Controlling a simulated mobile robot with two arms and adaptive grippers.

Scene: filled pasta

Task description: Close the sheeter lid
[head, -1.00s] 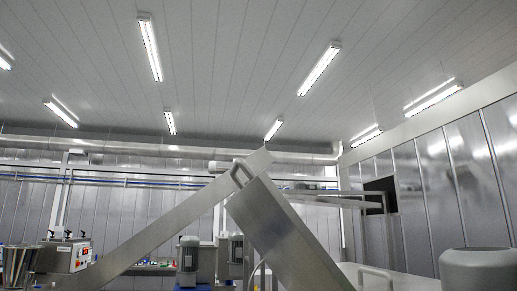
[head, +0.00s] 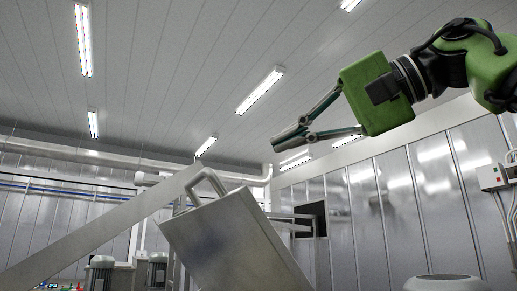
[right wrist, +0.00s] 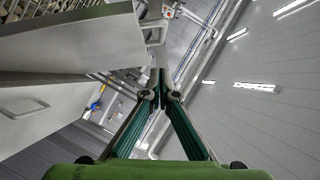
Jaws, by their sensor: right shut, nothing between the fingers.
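The sheeter lid (head: 230,240) is a brushed metal panel, raised and steeply tilted in the head view. A bar handle (head: 208,180) stands at its upper edge. In the right wrist view, what looks like the lid (right wrist: 75,45) is at upper left with its handle (right wrist: 155,30) near the top middle. My right gripper (head: 288,140) is green with dark fingers, shut and empty, up and to the right of the lid handle in the head view. It also shows in the wrist view (right wrist: 161,92), with its fingertips apart from the handle. My left gripper is out of view.
A long sloping metal bar (head: 100,232) runs up to the lid's top from the left. Grey motors (head: 100,270) stand low at left and a rounded grey housing (head: 443,284) at lower right. A red-buttoned control box (head: 492,176) hangs at far right.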

